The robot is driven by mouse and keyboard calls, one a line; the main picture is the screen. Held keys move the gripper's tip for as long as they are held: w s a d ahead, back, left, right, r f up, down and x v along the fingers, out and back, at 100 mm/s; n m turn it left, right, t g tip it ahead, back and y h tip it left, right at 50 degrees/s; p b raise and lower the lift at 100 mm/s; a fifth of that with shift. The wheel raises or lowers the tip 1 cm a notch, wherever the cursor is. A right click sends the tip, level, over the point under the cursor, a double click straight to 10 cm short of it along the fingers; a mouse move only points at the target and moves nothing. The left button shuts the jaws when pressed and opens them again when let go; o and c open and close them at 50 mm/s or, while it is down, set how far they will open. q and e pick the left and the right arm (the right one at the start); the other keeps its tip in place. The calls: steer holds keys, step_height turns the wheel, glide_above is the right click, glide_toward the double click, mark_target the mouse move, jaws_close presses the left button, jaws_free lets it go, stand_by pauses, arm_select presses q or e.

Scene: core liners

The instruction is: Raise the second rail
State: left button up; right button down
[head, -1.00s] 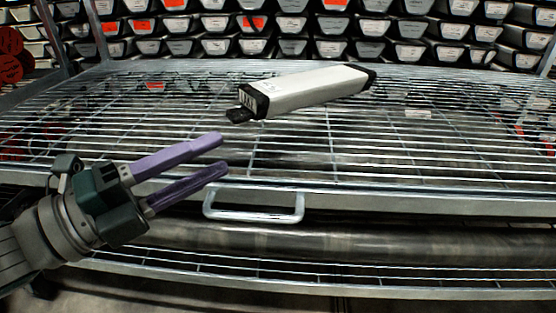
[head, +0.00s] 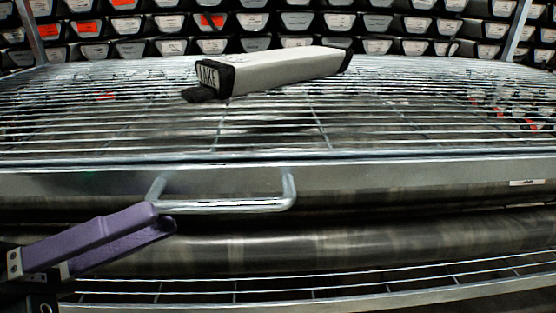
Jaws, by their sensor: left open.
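A grey metal front rail (head: 400,178) runs across the front of the upper wire shelf. A U-shaped metal handle (head: 230,206) sticks out from it, left of centre. My left gripper (head: 163,218), with two purple fingers, is at lower left. It is open and empty, its tips beside the left end of the handle's bar. I cannot tell whether they touch it. My right gripper is not in view. Which part the task calls the second rail is not clear from the picture.
A long pale box (head: 285,68) with black ends lies on the wire shelf (head: 400,125). A dark shiny tube (head: 330,245) lies below the front rail, above a lower wire shelf (head: 390,287). Labelled core liners (head: 300,22) are stacked at the back.

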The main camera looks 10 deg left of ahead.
mark_target(218, 204)
arm_select(q)
steer(key=d, duration=0.2)
steer(key=d+b, duration=0.1)
steer(key=d, duration=0.1)
steer(key=shift+w+r, duration=0.35)
steer(key=shift+w, duration=0.05)
steer(key=x, duration=0.3)
steer(key=shift+w+r+b, duration=0.15)
steer(key=shift+w+b, duration=0.15)
steer(key=shift+w, duration=0.25)
steer(key=shift+s, duration=0.25)
steer(key=shift+c, duration=0.3)
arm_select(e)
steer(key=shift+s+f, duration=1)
arm_select(q)
steer(key=shift+w, duration=0.15)
jaws_close()
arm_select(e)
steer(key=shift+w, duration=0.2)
